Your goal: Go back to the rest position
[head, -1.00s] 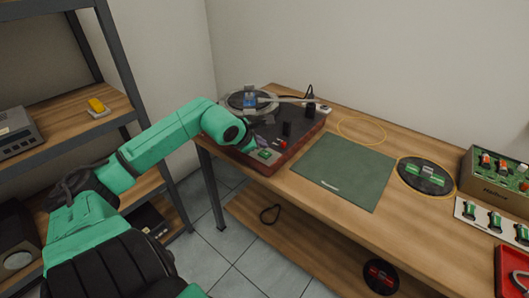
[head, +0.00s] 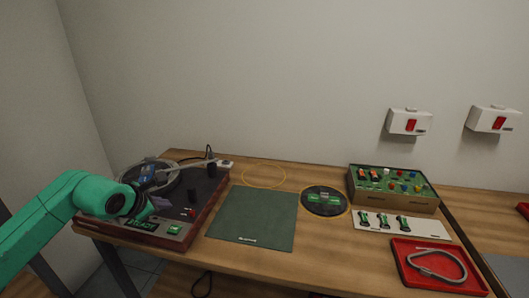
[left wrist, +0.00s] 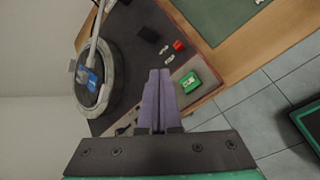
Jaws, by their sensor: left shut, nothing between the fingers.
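My left gripper (head: 150,208) is over the near left part of the dark red turntable (head: 200,207) in the head view. Its purple fingers (left wrist: 158,90) are together in the left wrist view, with nothing between them. I cannot tell whether they touch the turntable. The left wrist view also shows the round platter (left wrist: 97,85), a blue part (left wrist: 88,78) on the tonearm, a red button (left wrist: 179,45) and a green button (left wrist: 191,82). My green left arm comes in from the left. My right gripper is not in view.
A green mat (head: 254,218) lies right of the turntable on the wooden bench (head: 300,258). Further right are a black disc (head: 325,201), a box of coloured knobs (head: 393,188) and a red tray (head: 437,268). Two white switch boxes (head: 408,122) (head: 493,119) are on the wall.

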